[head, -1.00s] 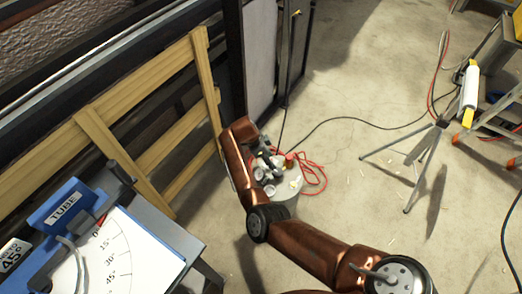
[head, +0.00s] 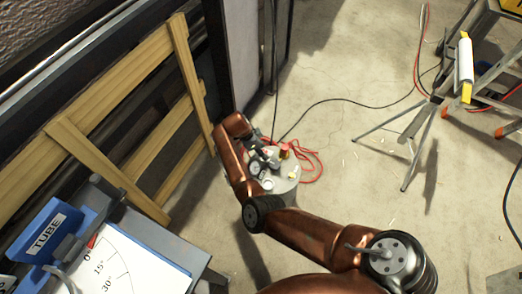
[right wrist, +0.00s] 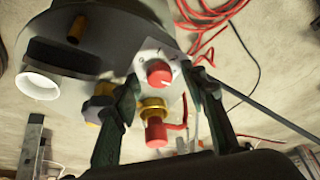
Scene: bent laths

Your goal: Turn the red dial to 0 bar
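The red dial (right wrist: 158,73) sits on a white plate with small marks and shows a pale pointer line; its numbers are too small to read. My right gripper (right wrist: 165,82) is open, with one dark finger on each side of the dial; I see gaps and cannot tell any contact. A second red knob (right wrist: 155,131) with a brass collar shows below the dial, between the fingers. In the head view my right gripper (head: 255,147) is over the grey tank (head: 287,188), beside a round gauge (head: 256,169). My left gripper is not in view.
A wooden frame (head: 110,110) leans at the left. A blue TUBE tool with an angle sheet (head: 140,255) stands at the lower left.

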